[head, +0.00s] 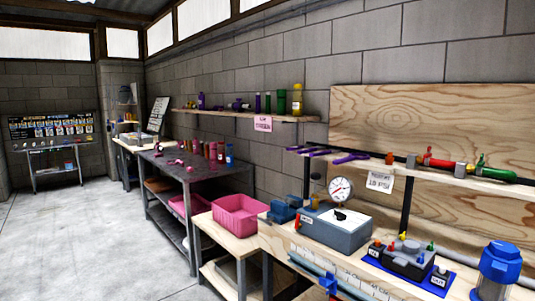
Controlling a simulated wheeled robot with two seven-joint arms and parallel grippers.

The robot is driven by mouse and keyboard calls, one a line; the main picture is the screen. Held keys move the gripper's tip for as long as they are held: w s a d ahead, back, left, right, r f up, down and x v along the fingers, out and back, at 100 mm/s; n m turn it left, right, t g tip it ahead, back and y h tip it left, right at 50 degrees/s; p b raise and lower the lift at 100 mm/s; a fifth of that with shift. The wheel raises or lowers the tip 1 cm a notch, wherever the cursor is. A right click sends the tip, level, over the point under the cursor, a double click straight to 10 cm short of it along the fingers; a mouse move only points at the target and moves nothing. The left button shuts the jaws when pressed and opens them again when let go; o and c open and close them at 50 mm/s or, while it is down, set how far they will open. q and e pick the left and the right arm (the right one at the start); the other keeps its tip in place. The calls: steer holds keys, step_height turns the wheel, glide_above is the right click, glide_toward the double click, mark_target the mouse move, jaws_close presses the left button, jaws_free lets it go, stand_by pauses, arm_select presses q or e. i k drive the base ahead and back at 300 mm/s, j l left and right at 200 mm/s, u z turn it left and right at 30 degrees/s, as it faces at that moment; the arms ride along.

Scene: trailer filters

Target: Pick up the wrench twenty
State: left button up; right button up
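Several purple wrench-like tools (350,158) lie on the narrow wooden wall shelf at the right, above the workbench. No size marks can be read on them, so I cannot tell which, if any, is the wrench twenty. Neither of my grippers is in the head view.
A wooden workbench at the right holds a grey gauge box (336,232), a black fixture (401,258) and a blue-topped canister (500,265). A pink bin (240,214) and a dark metal table (195,167) stand further left. The concrete floor (75,235) at the left is clear.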

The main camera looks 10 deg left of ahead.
mark_target(324, 153)
steer(key=i+j+z, duration=0.8)
steer(key=j, duration=0.35)
steer(key=i+j+z, duration=0.2)
steer(key=j, duration=0.2)
steer(key=i+j+z, duration=0.2)
steer(key=j, duration=0.15)
steer(key=j+z, duration=0.25)
steer(key=j, duration=0.15)
steer(key=i, duration=0.05)
